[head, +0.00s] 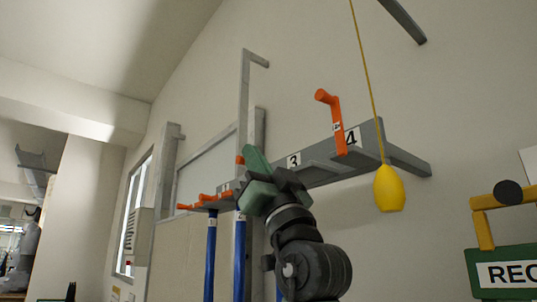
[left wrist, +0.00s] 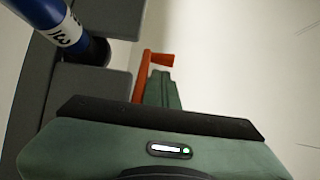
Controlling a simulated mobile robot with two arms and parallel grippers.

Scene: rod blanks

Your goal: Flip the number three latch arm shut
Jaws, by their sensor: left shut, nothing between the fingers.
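The grey rack (head: 325,165) on the wall carries number plates 3 (head: 294,161) and 4 (head: 351,137). My left gripper (head: 252,165) is shut and empty in front of the rack, left of plate 3. A small orange piece (head: 240,160) shows just past its fingers, probably the number three latch arm, mostly hidden. In the left wrist view an orange latch arm (left wrist: 145,75) with a knob stands out beside the shut green fingers (left wrist: 160,92); whether they touch I cannot tell. A blue rod (left wrist: 55,22) with a white label sits in the rack there. My right gripper is not in view.
Another orange latch arm (head: 338,130) stands raised beside plate 4. More orange arms (head: 200,200) lie lower at the left, with blue rods (head: 210,255) hanging below. A yellow weight (head: 388,188) hangs on a cord at right. A green sign (head: 505,275) stands lower right.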

